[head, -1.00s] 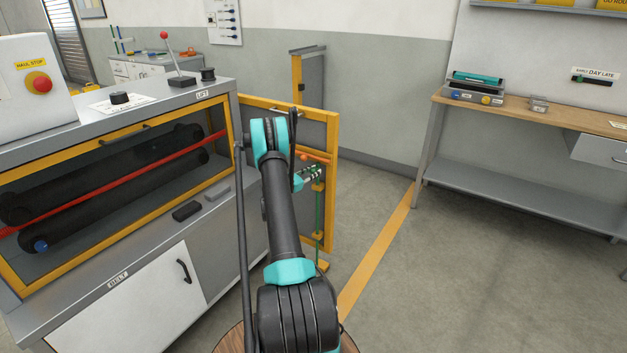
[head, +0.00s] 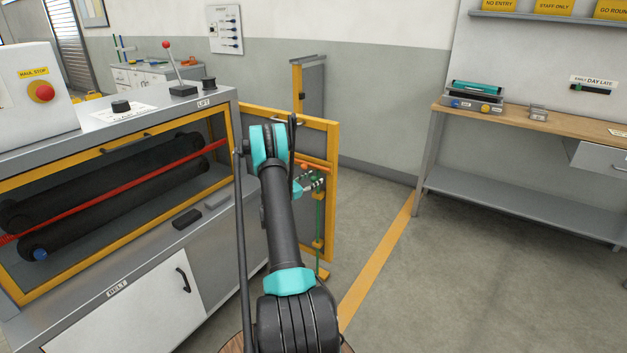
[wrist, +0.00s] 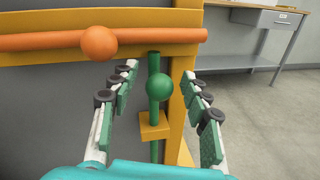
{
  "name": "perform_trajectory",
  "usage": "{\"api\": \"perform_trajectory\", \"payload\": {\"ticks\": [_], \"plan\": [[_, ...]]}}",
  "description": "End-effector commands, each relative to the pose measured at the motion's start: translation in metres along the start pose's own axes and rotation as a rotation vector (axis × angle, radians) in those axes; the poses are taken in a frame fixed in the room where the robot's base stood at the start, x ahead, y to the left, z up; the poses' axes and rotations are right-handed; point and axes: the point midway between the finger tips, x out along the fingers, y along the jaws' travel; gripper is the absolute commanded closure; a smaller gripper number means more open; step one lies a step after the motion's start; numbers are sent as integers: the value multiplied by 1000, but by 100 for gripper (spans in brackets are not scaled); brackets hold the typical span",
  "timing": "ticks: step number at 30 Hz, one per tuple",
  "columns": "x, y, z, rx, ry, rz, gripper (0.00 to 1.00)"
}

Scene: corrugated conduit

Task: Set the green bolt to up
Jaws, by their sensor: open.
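The green bolt (wrist: 155,125) is a thin vertical rod with a round green knob (wrist: 159,87), on the yellow frame of a gate (head: 331,190). In the head view the bolt (head: 318,215) runs down the gate's right side to near the floor. My gripper (wrist: 158,98) is open in the wrist view, with one finger on each side of the knob. The knob appears between the fingers; I see no finger touching it. In the head view my gripper (head: 312,182) is partly hidden by my arm.
An orange horizontal bar with an orange ball (wrist: 99,41) crosses the gate just above and left of the knob. A yellow bracket (wrist: 154,126) surrounds the rod below the knob. A machine cabinet (head: 120,230) stands left; a workbench (head: 540,125) stands right, with open floor between.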

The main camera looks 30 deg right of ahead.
Motion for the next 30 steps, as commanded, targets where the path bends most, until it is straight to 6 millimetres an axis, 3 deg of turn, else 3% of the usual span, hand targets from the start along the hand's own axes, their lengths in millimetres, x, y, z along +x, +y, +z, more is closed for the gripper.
{"api": "perform_trajectory", "payload": {"ticks": [15, 21, 30], "plan": [[-94, 1, 0, 0, 0, 3, 53], [-112, 1, 0, 0, 0, 2, 53], [-115, 0, 0, 0, 0, 1, 53]]}}
